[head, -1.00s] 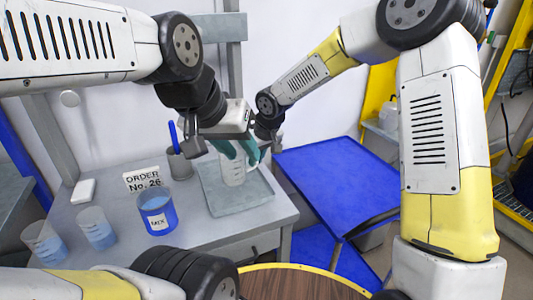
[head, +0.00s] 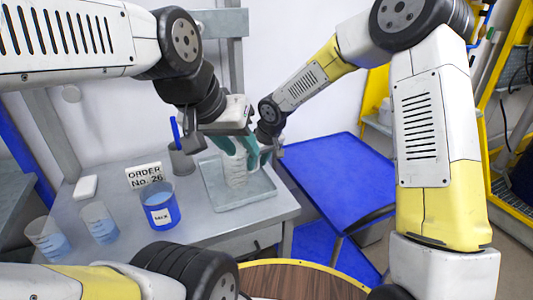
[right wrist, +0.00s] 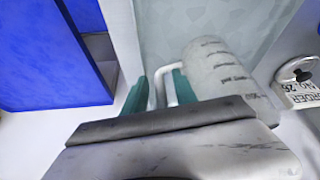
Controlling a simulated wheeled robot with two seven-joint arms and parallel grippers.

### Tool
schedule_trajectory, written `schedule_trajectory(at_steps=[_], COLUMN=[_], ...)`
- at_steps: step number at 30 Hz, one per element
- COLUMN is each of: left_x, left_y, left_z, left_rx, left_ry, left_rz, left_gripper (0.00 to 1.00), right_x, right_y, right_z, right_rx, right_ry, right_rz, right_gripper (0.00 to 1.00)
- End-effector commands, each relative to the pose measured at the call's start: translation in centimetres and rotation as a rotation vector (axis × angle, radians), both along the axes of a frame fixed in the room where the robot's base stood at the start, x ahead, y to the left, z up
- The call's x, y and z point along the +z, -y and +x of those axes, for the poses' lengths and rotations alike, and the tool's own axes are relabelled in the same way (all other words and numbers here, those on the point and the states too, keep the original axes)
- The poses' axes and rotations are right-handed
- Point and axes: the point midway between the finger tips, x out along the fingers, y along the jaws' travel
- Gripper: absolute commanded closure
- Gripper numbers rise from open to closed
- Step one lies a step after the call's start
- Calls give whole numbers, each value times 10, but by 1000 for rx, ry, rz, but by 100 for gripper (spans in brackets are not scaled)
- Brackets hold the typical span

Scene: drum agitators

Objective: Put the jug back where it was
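The jug (head: 236,172) is pale and translucent with dark graduation marks. It is upright over the grey tray (head: 262,190) in the head view; whether its base touches the tray I cannot tell. It also shows in the right wrist view (right wrist: 218,70). There, the teal fingers of my right gripper (right wrist: 160,92) are on either side of its white handle (right wrist: 170,84), apparently closed on it. My left gripper (head: 235,146) is above and in front of the jug's top in the head view, its teal fingers apart. These fingers partly hide the jug's rim.
A blue labelled cup (head: 161,210), an order card (head: 145,175), a grey holder with a blue pen (head: 182,160) and two beakers of bluish liquid (head: 47,240) (head: 99,225) stand left of the tray. A blue table (head: 335,175) is to the right.

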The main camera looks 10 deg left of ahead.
Motion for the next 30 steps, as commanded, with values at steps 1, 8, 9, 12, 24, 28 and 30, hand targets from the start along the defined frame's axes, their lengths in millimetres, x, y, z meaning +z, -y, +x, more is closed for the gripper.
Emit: schedule_trajectory(at_steps=[1, 8, 9, 12, 24, 28, 30], left_x=[0, 0, 0, 0, 0, 0, 0], left_y=[0, 0, 0, 0, 0, 0, 0], left_z=[0, 0, 0, 0, 0, 0, 0], left_rx=[0, 0, 0, 0, 0, 0, 0], left_ry=[0, 0, 0, 0, 0, 0, 0], left_rz=[0, 0, 0, 0, 0, 0, 0], left_gripper=[64, 64, 64, 64, 64, 64, 64], right_x=[3, 37, 46, 66, 111, 113, 118], right_y=[0, 11, 14, 20, 34, 36, 43], right_z=[0, -9, -12, -18, -33, -34, -36], right_rx=[0, -3, -3, -3, -1, -3, -15], right_ry=[1, 5, 5, 6, 1, 1, 7], right_rz=[0, 2, 2, 1, 0, -1, -7], right_gripper=[66, 66, 66, 66, 66, 66, 66])
